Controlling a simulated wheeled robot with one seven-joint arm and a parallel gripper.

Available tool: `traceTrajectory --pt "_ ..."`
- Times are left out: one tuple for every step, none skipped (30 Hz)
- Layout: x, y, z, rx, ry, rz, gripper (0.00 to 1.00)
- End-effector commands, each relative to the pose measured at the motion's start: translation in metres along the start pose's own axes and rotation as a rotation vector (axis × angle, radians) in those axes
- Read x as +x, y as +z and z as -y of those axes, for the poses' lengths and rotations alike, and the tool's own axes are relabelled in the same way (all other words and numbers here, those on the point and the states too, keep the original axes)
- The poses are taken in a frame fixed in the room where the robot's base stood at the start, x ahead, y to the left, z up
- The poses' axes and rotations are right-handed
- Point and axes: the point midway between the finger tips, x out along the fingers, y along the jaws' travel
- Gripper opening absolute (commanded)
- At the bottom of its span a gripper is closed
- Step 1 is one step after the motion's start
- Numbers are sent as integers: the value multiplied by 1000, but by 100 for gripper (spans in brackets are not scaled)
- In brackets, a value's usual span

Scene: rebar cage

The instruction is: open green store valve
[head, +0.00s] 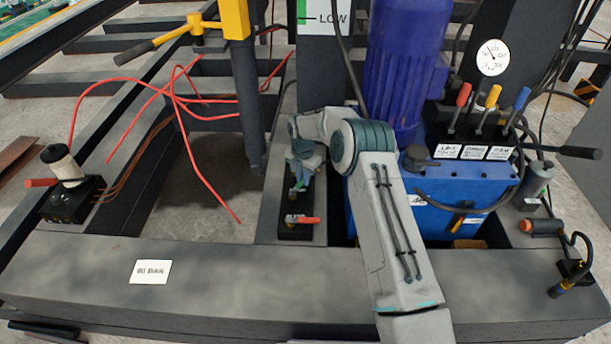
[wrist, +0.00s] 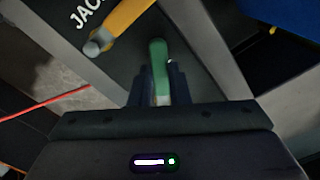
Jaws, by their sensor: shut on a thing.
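The green valve handle (wrist: 158,58) stands up between the two dark fingers of my gripper (wrist: 160,78) in the wrist view. The fingers are shut on its lower part, and its rounded top sticks out beyond them. In the head view my gripper (head: 299,182) is over the narrow dark beam left of the blue motor. A bit of green shows there, but my wrist hides most of the handle. The valve body under the handle is hidden by the fingers and the gripper housing.
An orange-yellow lever (wrist: 122,22) lies close to the green handle, beside lettering that is partly cut off. In the head view a red-handled valve (head: 303,220) sits just in front of my gripper. The blue motor (head: 407,60) and blue tank (head: 462,190) stand close on the right.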

Motion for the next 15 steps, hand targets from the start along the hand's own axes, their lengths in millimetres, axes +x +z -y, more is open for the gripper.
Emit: traceTrajectory --pt "-2 0 -3 -45 3 0 0" --pt "-2 0 -4 -73 1 0 0" --pt "-2 -1 -7 -111 2 -1 0" --pt "-2 0 -8 -140 2 1 0" --pt "-2 -1 -10 -167 2 1 0" --pt "-2 -2 -12 -204 3 1 0" --pt "-1 -2 -13 -231 2 1 0" --pt "-1 -2 -14 -258 1 1 0" --pt "-1 -3 -16 -292 2 1 0" --pt "-1 -4 -17 -317 1 1 0" --pt "-1 -4 -18 -341 1 1 0" --pt "-1 -5 -20 -372 1 1 0" --pt "-1 -6 -21 -393 1 1 0" --pt "-1 -6 -22 -415 1 1 0" --pt "-1 -7 -23 -442 1 2 0"
